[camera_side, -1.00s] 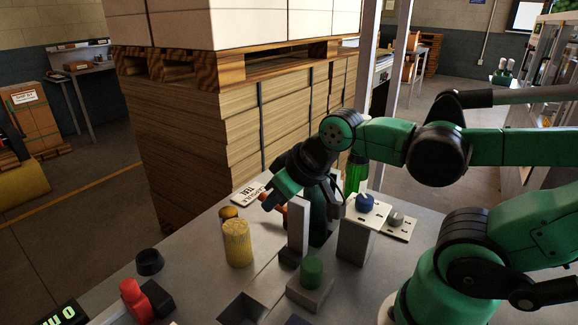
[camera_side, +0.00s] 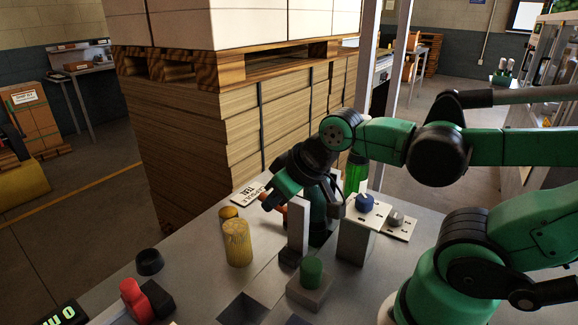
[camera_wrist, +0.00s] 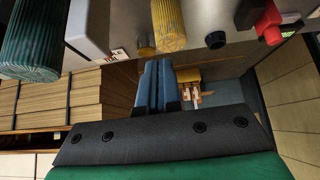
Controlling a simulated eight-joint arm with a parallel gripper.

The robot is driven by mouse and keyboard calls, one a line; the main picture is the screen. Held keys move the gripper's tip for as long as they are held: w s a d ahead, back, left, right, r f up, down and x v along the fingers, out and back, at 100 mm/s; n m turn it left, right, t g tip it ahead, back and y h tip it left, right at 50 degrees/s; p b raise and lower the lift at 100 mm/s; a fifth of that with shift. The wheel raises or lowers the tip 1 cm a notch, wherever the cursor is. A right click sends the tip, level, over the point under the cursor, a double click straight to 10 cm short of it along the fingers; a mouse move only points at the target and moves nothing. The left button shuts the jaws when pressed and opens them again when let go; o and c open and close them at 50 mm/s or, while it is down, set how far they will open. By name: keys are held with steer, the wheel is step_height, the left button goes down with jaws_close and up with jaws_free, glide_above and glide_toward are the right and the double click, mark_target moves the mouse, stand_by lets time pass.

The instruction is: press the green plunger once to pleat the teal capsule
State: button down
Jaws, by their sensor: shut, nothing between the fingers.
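The green plunger (camera_side: 311,272) stands upright on a grey block near the front of the table. My gripper (camera_side: 267,203) is shut and empty, hanging above the table behind and left of the plunger, not touching it. In the wrist view its two blue-grey fingers (camera_wrist: 160,86) lie together. A ribbed teal cylinder (camera_wrist: 32,40) shows large at the upper left of the wrist view; I cannot tell for sure whether it is the capsule. In the side view a dark teal form behind the pale post is mostly hidden.
A pale post (camera_side: 298,226) stands behind the plunger. A yellow cylinder (camera_side: 237,243) is left of it. A white label card (camera_side: 248,194), a black cap (camera_side: 149,262) and a red piece (camera_side: 133,296) lie farther left.

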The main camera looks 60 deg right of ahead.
steer(key=s+g, duration=0.1)
steer(key=s+d+y, duration=0.1)
steer(key=s+f+g+y, duration=0.1)
steer(key=shift+s+d+g, duration=0.25)
steer(key=shift+d+g, duration=0.05)
step_height(320, 180, up, 4)
steer(key=r+n+y, duration=0.1)
steer(key=n+y, duration=0.3)
steer(key=y, duration=0.2)
glide_above(317, 262)
steer(key=shift+f+g, duration=0.25)
steer(key=shift+g, duration=0.15)
steer(key=shift+f, duration=0.15)
steer(key=shift+f, duration=4.25)
steer(key=shift+f, duration=0.1)
steer(key=shift+f, duration=0.35)
